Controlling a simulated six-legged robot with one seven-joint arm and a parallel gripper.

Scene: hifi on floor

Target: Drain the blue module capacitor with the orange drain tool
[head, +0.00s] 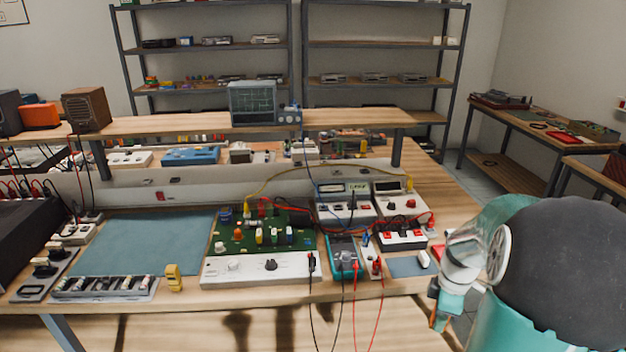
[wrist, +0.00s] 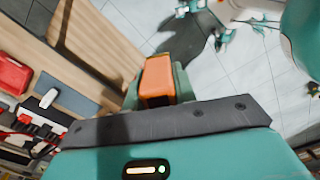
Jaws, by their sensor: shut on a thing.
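My gripper (wrist: 158,92) is shut on the orange drain tool (wrist: 157,76), which shows between its jaws in the wrist view. In the head view my gripper (head: 440,308) hangs at the right, beside the bench's right front edge, with a sliver of orange under it. The green circuit board (head: 240,244) lies mid-bench and carries several small coloured parts. A blue part (head: 290,236) stands on its right half; whether it is the blue module capacitor is too small to tell. My gripper is well to the right of the board, apart from it.
A white panel with knobs (head: 245,267) lies before the board. A teal meter (head: 343,256) with red and black leads stands to its right. Cables arch over the board's back right. A blue mat (head: 150,242) lies bare at left. A yellow object (head: 174,277) stands near the front edge.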

